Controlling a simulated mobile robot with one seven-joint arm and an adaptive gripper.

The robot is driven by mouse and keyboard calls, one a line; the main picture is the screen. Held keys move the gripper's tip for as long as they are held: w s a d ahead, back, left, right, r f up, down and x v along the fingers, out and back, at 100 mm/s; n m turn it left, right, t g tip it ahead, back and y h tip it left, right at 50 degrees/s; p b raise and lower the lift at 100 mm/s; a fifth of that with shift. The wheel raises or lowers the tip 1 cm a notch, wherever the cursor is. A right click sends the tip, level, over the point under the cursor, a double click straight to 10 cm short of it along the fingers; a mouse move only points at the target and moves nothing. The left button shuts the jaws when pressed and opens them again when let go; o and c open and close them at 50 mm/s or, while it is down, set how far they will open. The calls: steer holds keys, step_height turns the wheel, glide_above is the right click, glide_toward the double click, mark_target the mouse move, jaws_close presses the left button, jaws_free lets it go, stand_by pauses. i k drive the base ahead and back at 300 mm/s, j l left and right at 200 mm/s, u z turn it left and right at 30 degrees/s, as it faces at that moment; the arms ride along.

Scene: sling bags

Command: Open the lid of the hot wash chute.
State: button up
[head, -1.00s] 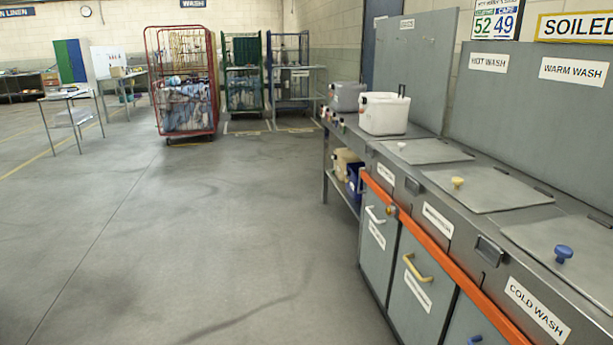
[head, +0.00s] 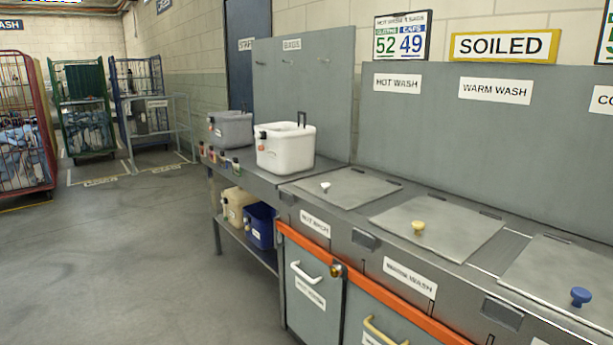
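The hot wash chute lid (head: 352,187) is a flat grey metal panel in the counter top, lying shut. It has a small white knob (head: 325,187) near its front left edge. A "HOT WASH" label (head: 315,223) is on the counter front below it, and another hot wash sign (head: 397,84) is on the grey back panel. To its right are the shut warm wash lid (head: 455,228) with a yellow knob (head: 418,227) and another shut lid (head: 570,270) with a blue knob (head: 580,297). My gripper is not in view.
A white bin (head: 284,150) and a grey bin (head: 230,130) stand on the side table left of the lids. An orange rail (head: 380,292) runs along the counter front. Wire cages (head: 82,110) stand at the back left. The floor (head: 130,260) in front is clear.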

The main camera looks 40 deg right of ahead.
mark_target(347, 189)
steer(key=i+z, duration=0.4)
steer(key=i+j+z, duration=0.15)
steer(key=z, duration=0.25)
steer(key=i+j+z, duration=0.25)
steer(key=z, duration=0.15)
steer(key=i+j+z, duration=0.15)
steer(key=z, duration=0.25)
steer(key=i+j+z, duration=0.1)
steer(key=j+z, duration=0.3)
steer(key=i+j+z, duration=0.1)
steer(key=z, duration=0.25)
steer(key=j+z, duration=0.3)
steer(key=j, duration=0.15)
steer(key=j+z, duration=0.3)
steer(key=j, duration=0.15)
steer(key=i, duration=1.05)
